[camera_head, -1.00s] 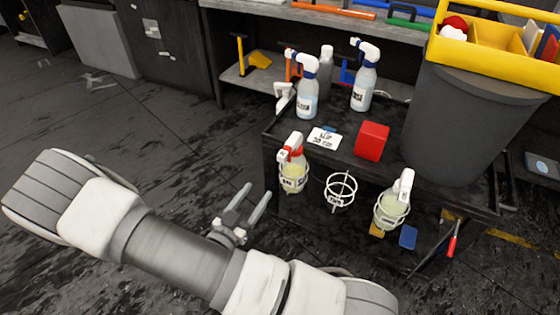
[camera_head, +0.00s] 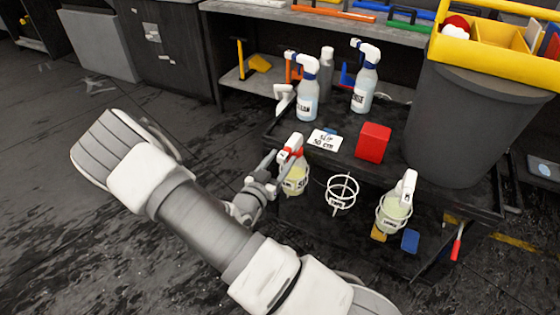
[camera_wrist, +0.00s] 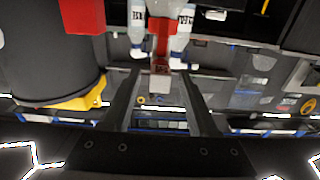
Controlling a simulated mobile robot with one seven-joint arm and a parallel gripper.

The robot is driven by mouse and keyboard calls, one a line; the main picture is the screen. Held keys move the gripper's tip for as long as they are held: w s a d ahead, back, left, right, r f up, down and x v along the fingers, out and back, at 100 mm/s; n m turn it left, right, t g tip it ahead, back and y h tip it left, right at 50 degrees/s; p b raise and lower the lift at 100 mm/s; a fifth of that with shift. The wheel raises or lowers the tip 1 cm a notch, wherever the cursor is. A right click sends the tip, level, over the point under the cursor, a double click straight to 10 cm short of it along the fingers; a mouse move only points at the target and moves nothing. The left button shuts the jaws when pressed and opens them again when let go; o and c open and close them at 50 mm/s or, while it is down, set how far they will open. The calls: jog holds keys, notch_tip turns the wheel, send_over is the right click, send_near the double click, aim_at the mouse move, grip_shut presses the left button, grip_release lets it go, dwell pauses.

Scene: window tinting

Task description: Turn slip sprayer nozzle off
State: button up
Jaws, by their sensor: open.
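A spray bottle with a white head, red trigger and pale yellow liquid (camera_head: 296,176) stands in a white wire ring on the cart's near left side. I cannot read its label. My gripper (camera_head: 276,166) is open beside its head, on the left, with the fingers pointing at it. In the wrist view, the white nozzle tip (camera_wrist: 160,82) and red part (camera_wrist: 161,45) appear between the two open fingers of my gripper (camera_wrist: 157,80). I cannot tell whether either finger touches the nozzle. A card reading "SLIP 30 cm" (camera_head: 324,139) lies on the cart top behind.
An empty wire ring (camera_head: 341,192) hangs right of the bottle, then another white-headed sprayer (camera_head: 396,213) in a ring. A large dark bin (camera_head: 450,120) is on the right.

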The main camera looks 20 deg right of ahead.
grip_shut()
